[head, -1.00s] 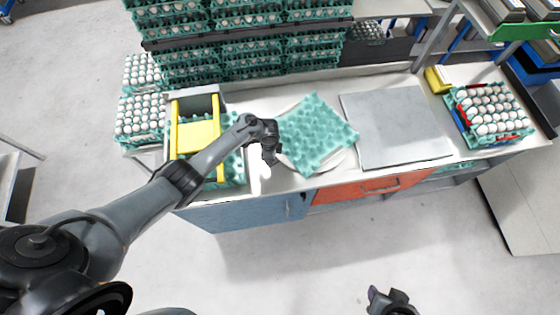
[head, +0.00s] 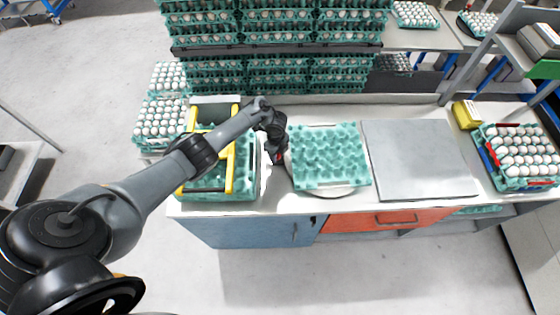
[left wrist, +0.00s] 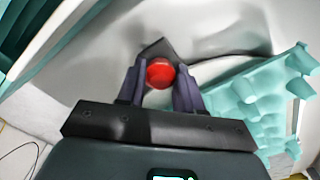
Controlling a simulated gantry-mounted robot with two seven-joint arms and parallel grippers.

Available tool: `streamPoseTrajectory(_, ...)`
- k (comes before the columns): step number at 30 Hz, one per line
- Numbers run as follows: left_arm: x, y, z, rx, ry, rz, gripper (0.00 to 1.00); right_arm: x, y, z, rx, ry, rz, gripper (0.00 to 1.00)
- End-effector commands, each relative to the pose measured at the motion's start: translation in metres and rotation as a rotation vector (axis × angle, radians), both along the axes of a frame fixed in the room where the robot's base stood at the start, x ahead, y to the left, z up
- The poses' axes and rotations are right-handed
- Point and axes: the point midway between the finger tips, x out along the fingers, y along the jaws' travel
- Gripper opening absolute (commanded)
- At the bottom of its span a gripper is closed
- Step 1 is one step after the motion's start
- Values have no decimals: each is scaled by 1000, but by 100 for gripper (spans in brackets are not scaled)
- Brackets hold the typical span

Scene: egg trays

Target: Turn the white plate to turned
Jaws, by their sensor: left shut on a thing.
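The white plate (head: 335,193) lies on the bench under an empty teal egg tray (head: 330,158). Only a thin rim of it shows at the tray's front edge, and the tray hides the rest. The tray's sides now run roughly along the bench edges. My left gripper (head: 277,160) is low at the left side of the tray. In the left wrist view, its fingers are shut on a red knob (left wrist: 160,73), with the tray close by on the right. I cannot see clearly how the knob joins the plate. My right gripper is out of view.
A yellow frame (head: 232,165) over teal trays stands left of my gripper. A flat grey panel (head: 418,160) lies right of the plate. Egg-filled trays (head: 520,155) sit at the far right, and tall egg stacks (head: 275,50) stand behind the bench.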

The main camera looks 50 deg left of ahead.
Motion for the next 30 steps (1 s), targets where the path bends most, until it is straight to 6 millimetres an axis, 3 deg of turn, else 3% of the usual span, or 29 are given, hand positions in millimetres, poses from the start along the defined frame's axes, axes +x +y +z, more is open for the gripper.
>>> streamPoseTrajectory(6, 4, 8, -1, 0, 0, -32, 0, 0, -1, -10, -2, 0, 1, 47)
streamPoseTrajectory(22, 6, 11, -1, 3, -2, -42, 0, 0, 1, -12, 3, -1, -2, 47)
streamPoseTrajectory(23, 5, 11, -1, 3, -2, -41, 37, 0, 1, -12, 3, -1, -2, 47)
streamPoseTrajectory(27, 5, 11, -1, 2, -1, -42, 58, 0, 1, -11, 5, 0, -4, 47)
streamPoseTrajectory(30, 5, 11, 0, 1, -1, -43, 60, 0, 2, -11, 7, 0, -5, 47)
